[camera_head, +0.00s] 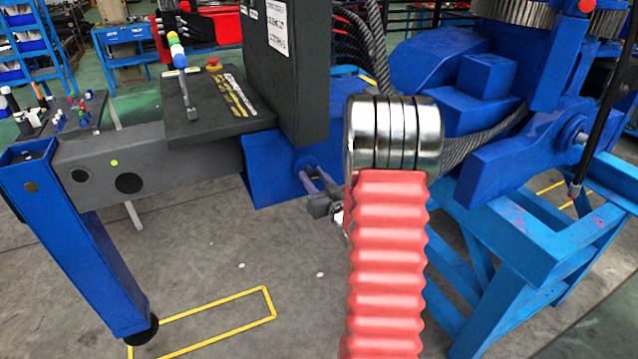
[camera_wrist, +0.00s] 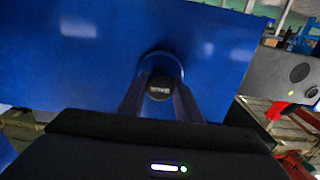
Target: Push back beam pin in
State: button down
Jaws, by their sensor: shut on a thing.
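The back beam pin shows in the wrist view as a dark round end (camera_wrist: 160,88) with a small pale mark, set against a blue beam housing (camera_wrist: 215,55). My gripper (camera_wrist: 161,92) is shut on it, with one finger on each side. In the head view my gripper (camera_head: 308,176) reaches to the face of the blue housing (camera_head: 268,165). The pin itself is mostly hidden there by the fingers. How deep the pin sits in the housing cannot be told. A grey beam (camera_head: 160,168) extends left from the housing.
A blue leg (camera_head: 75,245) stands at the beam's left end. A dark control box (camera_head: 290,70) rises above the housing, with a lever panel (camera_head: 215,105) beside it. Blue crane parts and a light blue stand (camera_head: 545,240) fill the right. Floor below the beam is clear.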

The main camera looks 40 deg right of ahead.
jog(key=shift+w+d, duration=0.2)
jog(key=shift+w, duration=0.3)
jog(key=shift+r, duration=0.1)
jog(key=c, duration=1.3)
grip_release()
jog(key=v, duration=1.3)
jog(key=shift+s+a, duration=0.15)
jog(key=shift+s, duration=0.2)
